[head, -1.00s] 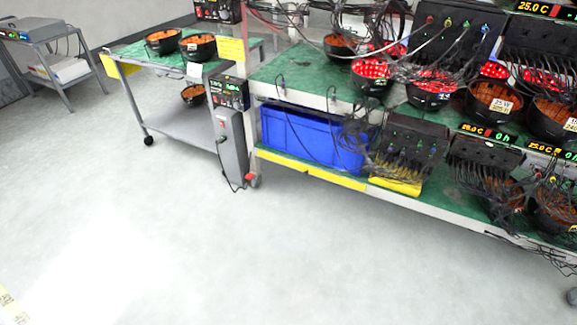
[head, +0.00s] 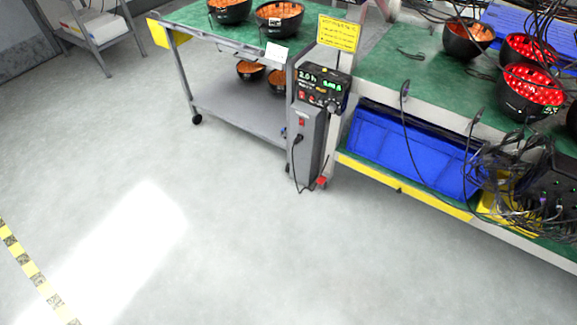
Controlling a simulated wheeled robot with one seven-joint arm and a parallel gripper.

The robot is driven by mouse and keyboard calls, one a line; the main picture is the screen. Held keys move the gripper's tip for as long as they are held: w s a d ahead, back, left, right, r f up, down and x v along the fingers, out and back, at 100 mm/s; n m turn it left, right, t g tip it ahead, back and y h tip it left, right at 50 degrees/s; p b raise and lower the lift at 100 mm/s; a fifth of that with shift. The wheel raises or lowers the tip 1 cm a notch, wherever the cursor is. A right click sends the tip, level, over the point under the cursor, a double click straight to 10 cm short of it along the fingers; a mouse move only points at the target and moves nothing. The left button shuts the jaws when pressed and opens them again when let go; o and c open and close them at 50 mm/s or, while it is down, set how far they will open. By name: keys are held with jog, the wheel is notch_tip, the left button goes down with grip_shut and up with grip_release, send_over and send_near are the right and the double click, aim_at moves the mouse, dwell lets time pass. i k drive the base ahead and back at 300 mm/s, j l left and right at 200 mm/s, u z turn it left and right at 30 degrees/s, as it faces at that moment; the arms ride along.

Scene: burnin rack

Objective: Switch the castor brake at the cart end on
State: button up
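The grey cart (head: 239,118) with a green top stands at the upper middle of the head view, its near right end beside a grey power unit (head: 308,141). A black castor (head: 197,119) shows under the cart's left leg. A small red part (head: 321,181) shows low at the foot of the power unit, near the floor; whether it is the castor brake lever, and its on or off position, I cannot tell. The castor there is mostly hidden or too small to make out. My gripper is not in view.
The rack (head: 400,189) with a blue bin (head: 415,150) and hanging cables runs along the right. Another small cart (head: 98,28) stands at the upper left. Yellow-black floor tape (head: 37,277) lies at lower left. The floor in front is clear.

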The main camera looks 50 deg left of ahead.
aim_at(323, 178)
jog(key=u, duration=1.05)
jog(key=i+l+u, duration=0.1)
jog(key=i+u, duration=0.15)
jog(key=i, duration=0.35)
jog(key=i+l+u, duration=0.3)
jog(key=i, duration=0.25)
jog(key=i+l+u, duration=0.25)
jog(key=i, duration=0.3)
jog(key=i+l+u, duration=0.25)
jog(key=i+l, duration=0.15)
jog(key=i, duration=0.15)
